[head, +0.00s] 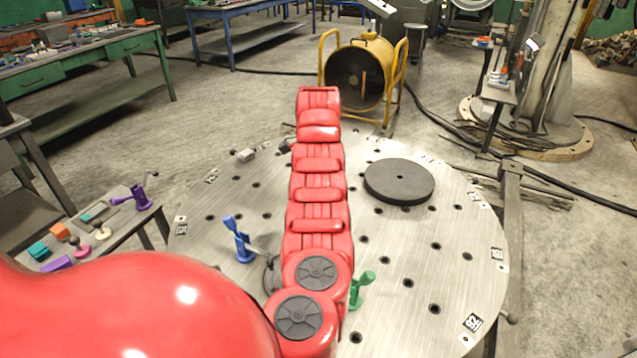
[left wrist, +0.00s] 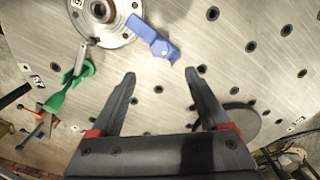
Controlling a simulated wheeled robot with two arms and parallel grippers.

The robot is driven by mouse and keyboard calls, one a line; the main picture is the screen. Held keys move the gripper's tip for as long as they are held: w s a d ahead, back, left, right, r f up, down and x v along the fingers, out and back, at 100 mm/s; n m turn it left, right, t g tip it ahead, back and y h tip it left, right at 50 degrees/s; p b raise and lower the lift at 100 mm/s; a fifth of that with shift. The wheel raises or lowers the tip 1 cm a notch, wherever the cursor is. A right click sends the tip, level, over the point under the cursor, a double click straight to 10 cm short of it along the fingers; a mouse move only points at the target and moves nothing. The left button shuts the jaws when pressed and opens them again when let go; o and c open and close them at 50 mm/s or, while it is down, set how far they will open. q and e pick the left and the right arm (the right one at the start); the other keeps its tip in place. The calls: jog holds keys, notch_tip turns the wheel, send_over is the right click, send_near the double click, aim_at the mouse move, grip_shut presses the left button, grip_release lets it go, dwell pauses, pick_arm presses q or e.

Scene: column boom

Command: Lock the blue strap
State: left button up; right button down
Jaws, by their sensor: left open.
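The blue strap (head: 238,240) stands on the round metal table (head: 215,205), left of the red links in the head view. In the left wrist view the blue strap (left wrist: 152,40) slants from the edge of a round metal hub (left wrist: 105,18) toward the gap between my fingers. My left gripper (left wrist: 160,73) is open and empty, with its fingertips just short of the strap's blue end in the picture. Whether they touch it cannot be told. My left gripper does not show in the head view. My right gripper is in neither view.
A green strap (head: 362,287) is right of the red links; the green strap also shows in the left wrist view (left wrist: 70,85). A dark disc (head: 399,181) lies on the table. Red links hide the table's middle. A side bench holds a purple piece (head: 140,197). The table's right side is mostly clear.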

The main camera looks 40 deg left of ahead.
pick_arm(q)
jog(key=shift+r, duration=2.2)
